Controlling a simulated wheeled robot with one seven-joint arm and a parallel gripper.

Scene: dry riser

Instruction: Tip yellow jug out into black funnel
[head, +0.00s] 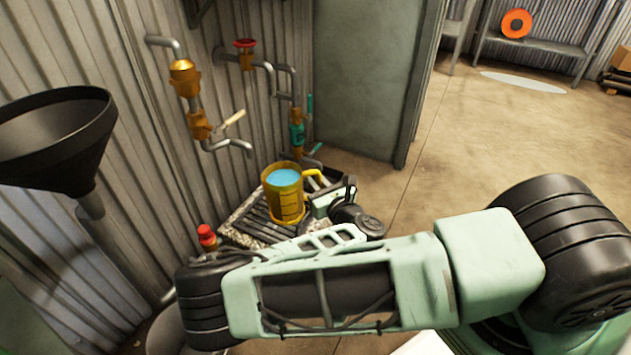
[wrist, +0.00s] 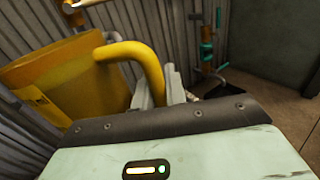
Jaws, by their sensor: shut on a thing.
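The yellow jug (head: 284,197) stands upright in the middle of the head view, with blue liquid showing inside its rim. In the wrist view the jug (wrist: 65,85) fills the left side, and its curved handle reaches toward my gripper. My gripper (wrist: 158,92) is shut on the jug's handle; its fingers are partly hidden behind the wrist housing. In the head view my gripper (head: 322,200) is at the right side of the jug. The black funnel (head: 58,135) is wide and open at the top, at the far left, with a grey pipe below it, well apart from the jug.
A grated tray (head: 250,215) lies below the jug. Pipes with brass fittings (head: 185,78), a red valve wheel (head: 245,43) and a teal valve (head: 297,135) line the corrugated wall. A red-capped fitting (head: 207,236) stands left of the tray. Open floor (head: 480,140) lies right.

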